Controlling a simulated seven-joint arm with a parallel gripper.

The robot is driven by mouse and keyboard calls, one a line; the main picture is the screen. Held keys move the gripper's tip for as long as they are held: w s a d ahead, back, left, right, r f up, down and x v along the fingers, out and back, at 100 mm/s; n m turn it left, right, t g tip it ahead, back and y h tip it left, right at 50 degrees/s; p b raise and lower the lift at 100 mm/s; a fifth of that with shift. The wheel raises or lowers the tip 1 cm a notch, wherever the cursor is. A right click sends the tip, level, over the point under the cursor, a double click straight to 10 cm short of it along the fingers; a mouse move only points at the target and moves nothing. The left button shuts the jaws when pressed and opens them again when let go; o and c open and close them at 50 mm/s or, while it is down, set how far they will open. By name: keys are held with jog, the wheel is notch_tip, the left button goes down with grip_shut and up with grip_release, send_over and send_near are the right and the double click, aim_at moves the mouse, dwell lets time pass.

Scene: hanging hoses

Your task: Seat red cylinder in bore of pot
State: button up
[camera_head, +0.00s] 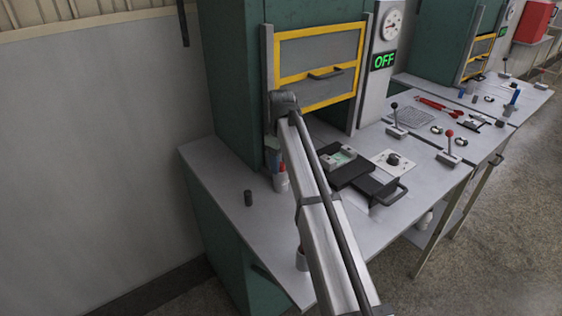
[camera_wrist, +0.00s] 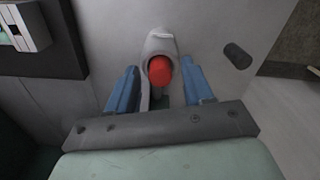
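A red cylinder (camera_wrist: 160,71) shows its rounded end in the wrist view, inside the open mouth of a pale grey pot (camera_wrist: 159,42). How deep it sits is unclear. The two blue fingers of my gripper (camera_wrist: 161,78) stand on either side of the cylinder with a gap at each side; nothing is clamped. In the head view the pot (camera_head: 281,184) stands beside the green machine, with the red cylinder (camera_head: 279,169) at its top and part of my blue gripper (camera_head: 271,158) just above. My arm partly hides this spot.
A dark upright cylinder (camera_head: 248,198) stands left of the pot and also shows in the wrist view (camera_wrist: 237,55). A black tray (camera_head: 349,168) lies to the right. A red-and-white object (camera_head: 301,259) near the front edge is partly behind my arm. The table's left end is mostly clear.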

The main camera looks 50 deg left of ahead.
aim_at(281, 164)
jog(key=shift+r, duration=0.1)
notch_tip(281, 164, up, 12)
dwell(0.7)
dwell(0.4)
